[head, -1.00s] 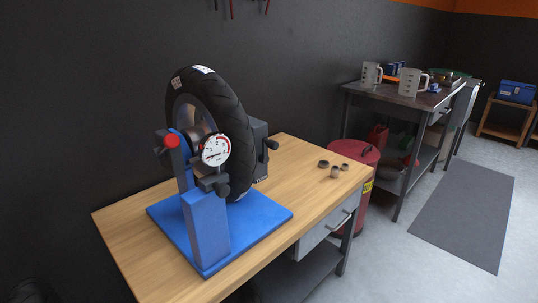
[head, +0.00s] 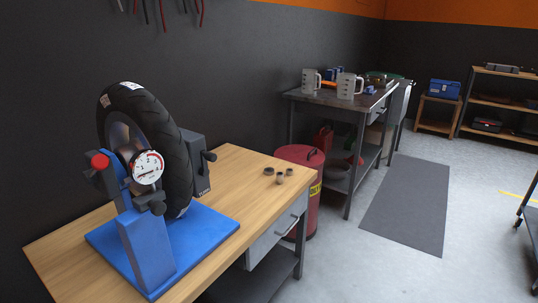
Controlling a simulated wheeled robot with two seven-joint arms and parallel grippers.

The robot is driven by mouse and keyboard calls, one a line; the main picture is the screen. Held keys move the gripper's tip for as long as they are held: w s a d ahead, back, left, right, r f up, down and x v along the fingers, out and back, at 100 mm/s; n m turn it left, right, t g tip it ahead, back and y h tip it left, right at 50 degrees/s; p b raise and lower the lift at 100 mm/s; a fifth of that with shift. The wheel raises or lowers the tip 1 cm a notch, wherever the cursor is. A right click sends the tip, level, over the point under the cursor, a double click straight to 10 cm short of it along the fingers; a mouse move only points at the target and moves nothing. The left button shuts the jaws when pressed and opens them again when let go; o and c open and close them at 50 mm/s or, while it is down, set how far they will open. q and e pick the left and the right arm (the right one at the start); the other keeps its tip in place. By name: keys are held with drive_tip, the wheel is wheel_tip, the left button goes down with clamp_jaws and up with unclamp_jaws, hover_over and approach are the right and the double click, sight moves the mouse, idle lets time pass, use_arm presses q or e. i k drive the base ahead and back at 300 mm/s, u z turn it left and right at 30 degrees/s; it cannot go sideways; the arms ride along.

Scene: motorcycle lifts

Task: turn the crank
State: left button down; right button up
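A wheel balancer stands on a blue base plate (head: 215,228) on the wooden workbench (head: 235,172). It carries a black motorcycle tire (head: 168,140) upright, with a round white dial gauge (head: 147,167) in front. A red knob (head: 99,160) sits at the left of the blue post (head: 146,248). A dark grey box (head: 193,160) behind the tire has a black handle (head: 209,156) sticking out to its right. I cannot tell for sure which of these is the crank. Neither of my grippers is in view.
Several small dark sockets (head: 279,178) lie on the bench's right part. A red drum (head: 300,200) stands just beyond it. The floor with a grey mat (head: 405,205) is open at right.

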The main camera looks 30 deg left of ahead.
sight(204, 170)
drive_tip(key=z, duration=0.05)
drive_tip(key=i, duration=0.55)
drive_tip(key=u, duration=0.75)
